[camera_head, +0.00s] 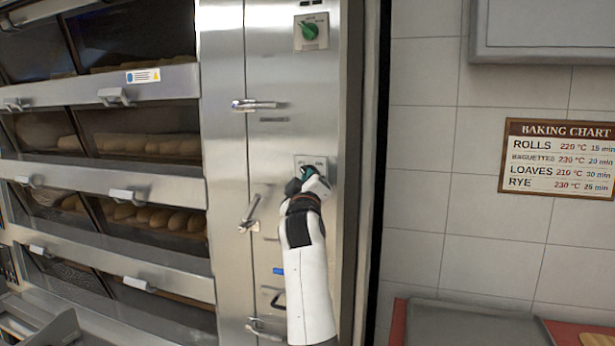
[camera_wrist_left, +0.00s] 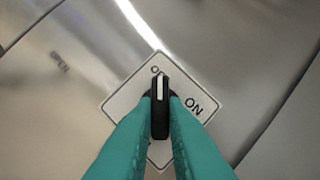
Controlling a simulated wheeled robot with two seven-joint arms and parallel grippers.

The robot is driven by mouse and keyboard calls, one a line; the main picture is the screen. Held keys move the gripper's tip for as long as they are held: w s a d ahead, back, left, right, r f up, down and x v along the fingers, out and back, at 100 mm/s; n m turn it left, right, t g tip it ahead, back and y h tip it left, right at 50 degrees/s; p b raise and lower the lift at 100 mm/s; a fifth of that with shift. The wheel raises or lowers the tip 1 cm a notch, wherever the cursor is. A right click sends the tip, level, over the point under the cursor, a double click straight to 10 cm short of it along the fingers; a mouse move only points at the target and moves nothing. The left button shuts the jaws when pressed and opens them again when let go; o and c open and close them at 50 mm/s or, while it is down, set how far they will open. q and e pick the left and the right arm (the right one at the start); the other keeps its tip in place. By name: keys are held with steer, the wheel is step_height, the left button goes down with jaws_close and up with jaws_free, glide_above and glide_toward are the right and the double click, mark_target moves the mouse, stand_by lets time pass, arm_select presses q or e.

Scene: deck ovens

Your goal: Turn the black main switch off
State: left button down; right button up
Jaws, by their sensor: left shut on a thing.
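The black main switch (camera_wrist_left: 160,108) shows in the left wrist view as a black knob with a white line, on a pale square plate (camera_wrist_left: 125,104). The white line points up in that view, toward a label starting with O that the knob partly hides. The ON label is to the right of the knob. My left gripper (camera_wrist_left: 160,122) is shut on the knob, one teal finger on each side. In the head view, my left gripper (camera_head: 306,176) is at the plate (camera_head: 311,161) on the steel panel and hides the knob.
A green switch (camera_head: 309,31) sits higher on the same steel panel (camera_head: 290,90). Door handles (camera_head: 254,105) and (camera_head: 249,213) stick out left of my arm. Deck ovens (camera_head: 120,190) with bread fill the left. A tiled wall and baking chart (camera_head: 558,158) are at right.

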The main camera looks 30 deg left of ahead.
stand_by(0.3)
arm_select(q)
steer(key=shift+n, duration=0.3)
steer(key=c, duration=1.5)
jaws_free()
steer(key=shift+o, duration=0.2)
steer(key=shift+f, duration=0.1)
